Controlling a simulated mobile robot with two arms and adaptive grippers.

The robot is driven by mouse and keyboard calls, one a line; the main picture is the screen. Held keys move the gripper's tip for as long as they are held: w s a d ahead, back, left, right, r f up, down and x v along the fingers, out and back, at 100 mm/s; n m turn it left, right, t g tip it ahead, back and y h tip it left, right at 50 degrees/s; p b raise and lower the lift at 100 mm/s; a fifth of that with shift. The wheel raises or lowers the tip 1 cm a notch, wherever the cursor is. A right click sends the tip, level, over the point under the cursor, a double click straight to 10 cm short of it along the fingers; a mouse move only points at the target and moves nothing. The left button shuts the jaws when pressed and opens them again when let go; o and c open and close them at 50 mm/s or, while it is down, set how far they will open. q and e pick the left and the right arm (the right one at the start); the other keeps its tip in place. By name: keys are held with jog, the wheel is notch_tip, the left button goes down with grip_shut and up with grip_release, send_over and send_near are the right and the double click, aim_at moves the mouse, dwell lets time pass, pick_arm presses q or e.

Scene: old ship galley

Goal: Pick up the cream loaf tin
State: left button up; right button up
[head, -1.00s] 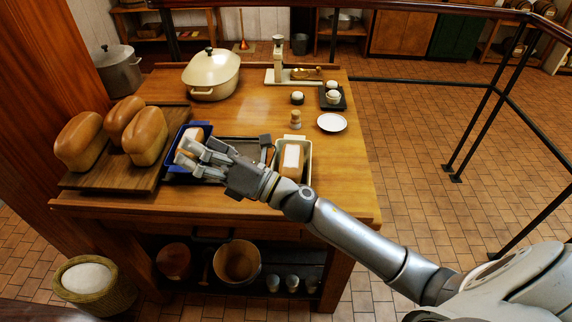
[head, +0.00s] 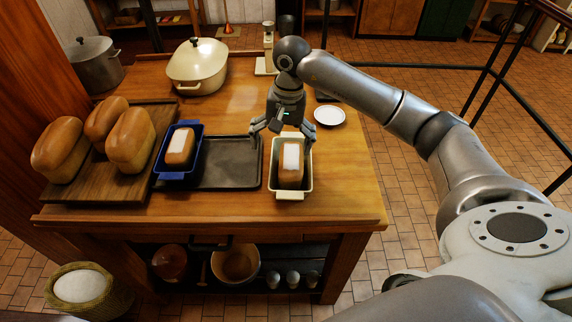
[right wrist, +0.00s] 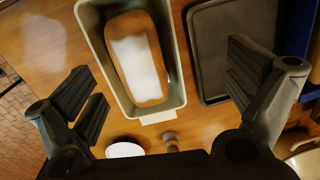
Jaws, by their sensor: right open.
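The cream loaf tin (head: 306,178) stands on the wooden table near its front right, to the right of a dark baking tray. A brown loaf with a white patch on top lies in it. My right gripper (head: 284,132) is open above the far end of the tin, pointing down. In the right wrist view the tin (right wrist: 95,42) lies between and beyond the spread fingers of the gripper (right wrist: 165,100), with nothing held. My left gripper is not in view.
The dark tray (head: 228,178) sits left of the tin, and a blue tin (head: 166,174) with a loaf is at its left end. Several loaves lie on a board (head: 88,190). A white plate (head: 330,115) and a lidded cream pot (head: 198,70) stand farther back.

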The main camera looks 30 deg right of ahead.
aim_at(291, 156)
jog(key=d, duration=0.1)
jog(key=d+h, duration=0.1)
jog(key=d, duration=0.1)
jog(key=shift+r, duration=0.35)
notch_tip(291, 156, down, 5)
jog(key=shift+f+p, duration=0.1)
jog(key=shift+p, duration=0.65)
jog(key=shift+f+p, duration=0.5)
jog(key=shift+f, duration=0.05)
notch_tip(291, 156, down, 3)
jog(key=shift+f+p, duration=0.15)
jog(key=shift+p, duration=0.65)
jog(key=shift+w+f, duration=0.1)
jog(key=shift+f, duration=0.3)
jog(key=c, duration=0.7)
jog(key=shift+c, duration=0.5)
